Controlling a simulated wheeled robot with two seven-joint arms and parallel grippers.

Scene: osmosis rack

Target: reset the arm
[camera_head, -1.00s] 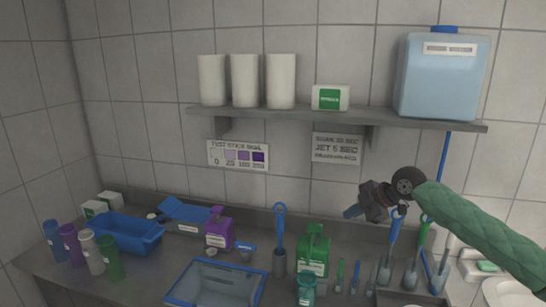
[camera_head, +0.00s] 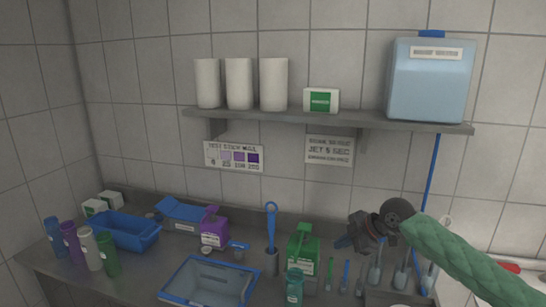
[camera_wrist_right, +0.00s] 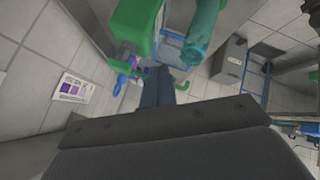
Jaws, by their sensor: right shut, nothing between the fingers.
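My right gripper (camera_head: 350,242) comes in from the right on a green-sleeved arm, in front of the wall and above the right part of the counter. It is shut with nothing held. In the right wrist view, its dark body fills the bottom and its blue fingers (camera_wrist_right: 157,88) are together. A green jug (camera_head: 301,250) stands on the counter just left of it in the head view. Part of a green container (camera_wrist_right: 133,25) shows beyond the fingers in the wrist view. My left gripper is not in view.
A shelf (camera_head: 330,120) above holds white cylinders, a small box and a large blue tank (camera_head: 430,80). The counter holds a blue-rimmed tray (camera_head: 208,285), a blue bin (camera_head: 125,232), a purple jug (camera_head: 211,224), several bottles at left and blue-handled tools. Open air lies above the counter's middle.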

